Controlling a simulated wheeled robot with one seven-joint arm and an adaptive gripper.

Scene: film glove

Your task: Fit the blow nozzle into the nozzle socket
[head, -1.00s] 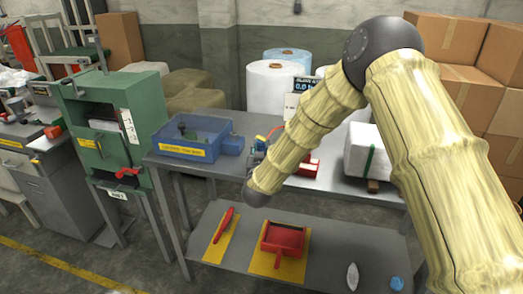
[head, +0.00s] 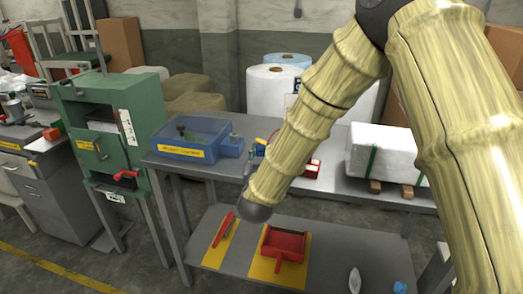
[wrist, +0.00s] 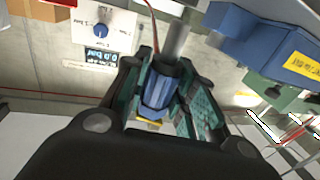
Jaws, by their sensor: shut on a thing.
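My gripper (wrist: 172,72) is shut on the blow nozzle (wrist: 157,95), a blue and black body between its teal pads. A grey tube stretches away beyond the fingertips. In the head view my gripper (head: 250,166) is small and partly hidden behind my forearm, near the table's front edge. A blue block (head: 231,147) sits against the right end of the blue bin; it may be the nozzle socket, but I see no clear opening. That block (wrist: 231,24) also shows at the upper right of the wrist view, apart from the nozzle.
The blue bin (head: 187,154) stands on the table's left. A white bundle (head: 383,152) lies on the right. The lower shelf holds a red tray (head: 285,242) and a red tool (head: 224,230). A green cabinet (head: 134,135) stands left. A pressure display (wrist: 100,57) shows in the wrist view.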

